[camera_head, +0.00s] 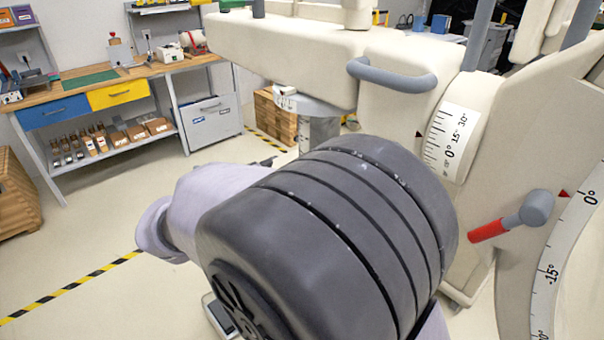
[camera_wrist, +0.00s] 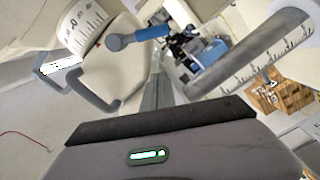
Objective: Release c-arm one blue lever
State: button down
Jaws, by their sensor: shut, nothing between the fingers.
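The blue lever (camera_wrist: 152,33) shows in the wrist view, joined to a round grey hub (camera_wrist: 116,42) on the beige c-arm body (camera_wrist: 118,72). My gripper (camera_wrist: 160,56) points up the picture below the lever. Its fingers look closed together and empty, apart from the lever. In the head view, my large grey arm joint covers the middle and hides my gripper. The blue lever is not visible there. The c-arm (camera_head: 545,130) stands at the right, with a red lever (camera_head: 487,231) on its side.
A grey loop handle (camera_head: 392,78) sticks out of the c-arm near my arm; it also shows in the wrist view (camera_wrist: 97,102). A workbench (camera_head: 150,72) with drawers stands at the back left. Wooden crates (camera_head: 272,115) stand behind.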

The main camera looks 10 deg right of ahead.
jog(key=d+f+b, duration=0.2)
jog(key=d+b, duration=0.1)
jog(key=d, duration=0.4)
jog(key=shift+w+d, duration=0.2)
jog(key=shift+w, duration=0.25)
jog(key=shift+a, duration=0.15)
jog(key=shift+p, duration=0.35)
